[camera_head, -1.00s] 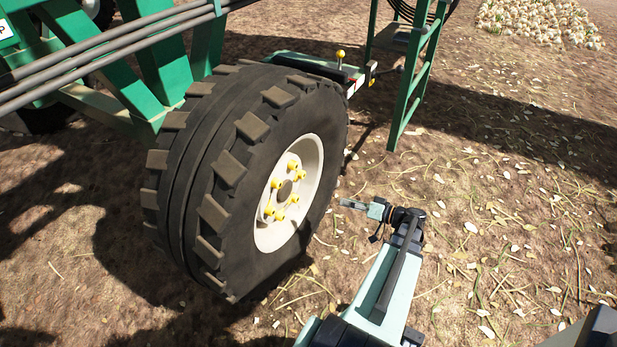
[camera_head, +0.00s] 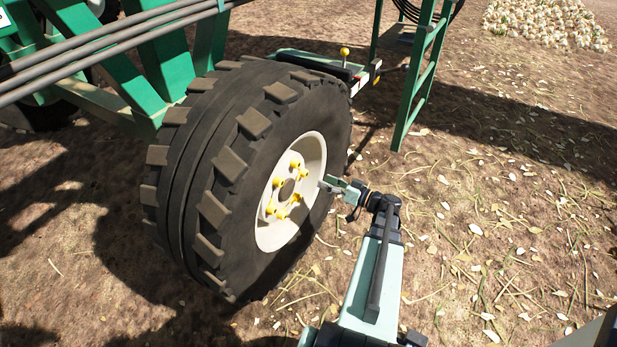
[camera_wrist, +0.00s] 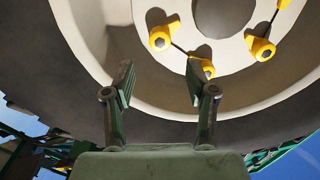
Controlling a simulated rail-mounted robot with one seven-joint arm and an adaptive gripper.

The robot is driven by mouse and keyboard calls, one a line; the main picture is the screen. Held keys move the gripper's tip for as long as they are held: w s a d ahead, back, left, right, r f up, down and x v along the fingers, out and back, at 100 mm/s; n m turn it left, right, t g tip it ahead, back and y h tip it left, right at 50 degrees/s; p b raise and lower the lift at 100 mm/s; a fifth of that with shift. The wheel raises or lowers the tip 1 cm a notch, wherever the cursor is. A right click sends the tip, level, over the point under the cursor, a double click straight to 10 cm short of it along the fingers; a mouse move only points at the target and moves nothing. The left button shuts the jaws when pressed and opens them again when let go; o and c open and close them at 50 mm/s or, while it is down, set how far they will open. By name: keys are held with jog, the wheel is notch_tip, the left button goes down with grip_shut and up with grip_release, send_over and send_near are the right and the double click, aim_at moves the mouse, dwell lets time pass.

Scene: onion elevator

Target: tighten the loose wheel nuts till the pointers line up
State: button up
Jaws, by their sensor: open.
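The big black tyre (camera_head: 215,165) has a cream rim (camera_head: 312,155) with a ring of yellow pointers on its wheel nuts (camera_head: 297,165) around a grey hub (camera_head: 287,190). In the wrist view, one yellow-pointed nut (camera_wrist: 160,40) is ahead between the fingertip lines, and another (camera_wrist: 205,68) is close by the right finger. A third (camera_wrist: 262,48) is farther right. Thin dark lines run between neighbouring pointers; their exact alignment is hard to tell. My gripper (camera_head: 326,183) is open and empty at the rim's right edge. Its two fingers (camera_wrist: 160,82) show apart in the wrist view, facing the wheel.
The tyre's side wall surrounds the recessed rim. A green ladder-like frame (camera_head: 418,85) stands behind, right of the wheel. The green machine frame (camera_head: 165,65) with grey pipes is at upper left. Open soil with straw lies to the right, and a pile of onions (camera_head: 545,22) is far back.

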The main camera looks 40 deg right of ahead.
aim_at(307, 174)
jog(key=b+x, duration=0.1)
jog(key=x, duration=0.6)
jog(key=shift+w+a, duration=0.15)
jog(key=shift+w, duration=0.25)
grip_shut()
